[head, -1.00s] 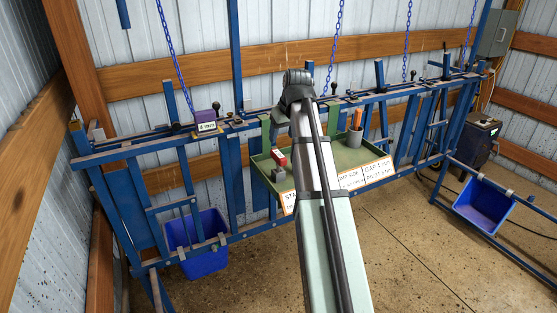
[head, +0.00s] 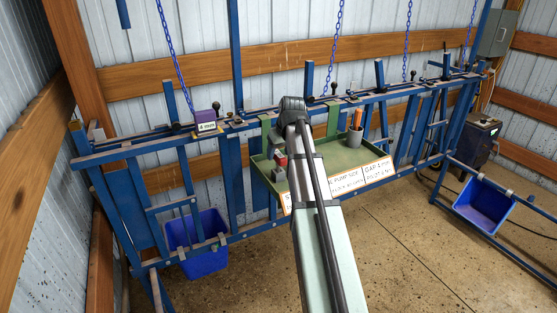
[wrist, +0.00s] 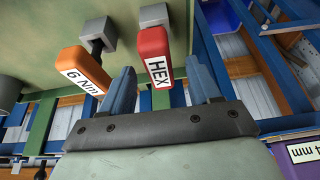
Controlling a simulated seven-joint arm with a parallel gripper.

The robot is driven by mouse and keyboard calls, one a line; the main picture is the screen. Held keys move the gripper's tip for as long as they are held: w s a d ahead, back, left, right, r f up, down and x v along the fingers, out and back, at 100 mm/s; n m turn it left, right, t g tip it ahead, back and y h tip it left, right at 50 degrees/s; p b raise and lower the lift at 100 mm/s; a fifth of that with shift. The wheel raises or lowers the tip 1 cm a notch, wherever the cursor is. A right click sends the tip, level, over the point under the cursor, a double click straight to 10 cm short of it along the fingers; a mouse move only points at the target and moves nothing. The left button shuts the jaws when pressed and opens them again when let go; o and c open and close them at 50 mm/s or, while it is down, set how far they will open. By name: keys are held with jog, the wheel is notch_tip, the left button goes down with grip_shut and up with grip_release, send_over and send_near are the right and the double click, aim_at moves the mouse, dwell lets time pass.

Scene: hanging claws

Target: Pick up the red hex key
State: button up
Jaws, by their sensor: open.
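The red hex key (wrist: 154,54) has a red handle marked HEX, seated in a grey block (wrist: 153,17) on a green tray (wrist: 60,20). In the wrist view my gripper (wrist: 159,67) is open, with one finger on each side of the red handle and gaps visible. An orange-handled tool (wrist: 82,70) marked 6 Nm sits beside it, just outside the left finger.
A grey cup (head: 354,138) with an orange-handled item stands at the tray's right side. A purple box (head: 205,122) sits on the blue rail to the left. Blue chains hang behind. Blue bins (head: 205,250) hang low on the frame.

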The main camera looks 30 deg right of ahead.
jog(key=shift+x, duration=1.3)
jog(key=shift+c, duration=0.3)
grip_shut()
jog(key=shift+r, duration=0.1)
notch_tip(320, 180, up, 10)
jog(key=shift+f, duration=0.1)
